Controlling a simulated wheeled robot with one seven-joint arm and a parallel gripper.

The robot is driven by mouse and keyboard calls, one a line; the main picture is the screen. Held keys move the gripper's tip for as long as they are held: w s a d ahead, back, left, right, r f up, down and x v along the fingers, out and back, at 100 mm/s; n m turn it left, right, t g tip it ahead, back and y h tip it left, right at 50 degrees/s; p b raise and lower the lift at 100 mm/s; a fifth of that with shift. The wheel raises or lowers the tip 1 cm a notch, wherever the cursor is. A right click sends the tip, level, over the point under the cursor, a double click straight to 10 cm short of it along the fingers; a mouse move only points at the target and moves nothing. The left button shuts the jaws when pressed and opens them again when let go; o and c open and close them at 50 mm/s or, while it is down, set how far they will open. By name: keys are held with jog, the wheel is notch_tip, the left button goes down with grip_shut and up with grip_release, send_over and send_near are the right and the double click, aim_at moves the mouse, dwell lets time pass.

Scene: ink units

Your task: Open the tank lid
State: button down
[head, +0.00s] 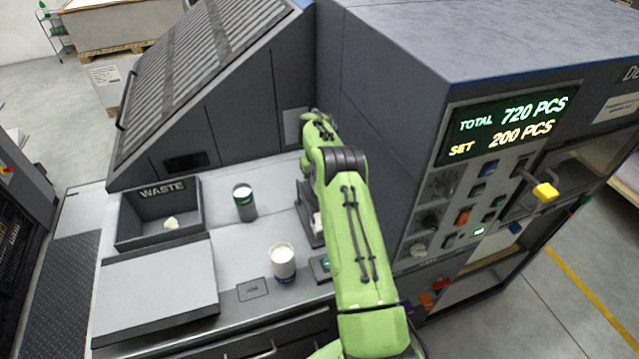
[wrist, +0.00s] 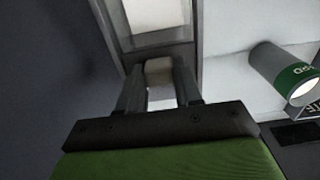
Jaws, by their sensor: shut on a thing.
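In the wrist view my gripper (wrist: 158,82) is shut on a pale, block-like tab (wrist: 158,69), with one grey finger on each side. The tab sits at the near edge of a dark-framed part with a pale middle, which looks like the tank lid (wrist: 178,40). In the head view a dark box-like unit, seemingly the tank (head: 306,214), shows just left of my green arm. My arm hides most of it, and my fingers cannot be made out there. I cannot tell how far the lid is raised.
A green-banded cup (head: 244,203) and another cup with white contents (head: 283,264) stand on the counter left of my arm. A dark WASTE bin (head: 131,222) is farther left. A tall grey cabinet (head: 385,130) with a control panel rises close on the right.

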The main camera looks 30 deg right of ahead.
jog(key=c, duration=0.8)
grip_release()
jog(key=shift+o, duration=0.2)
notch_tip(320, 180, up, 16)
jog(key=p, duration=0.1)
jog(key=shift+f, duration=0.15)
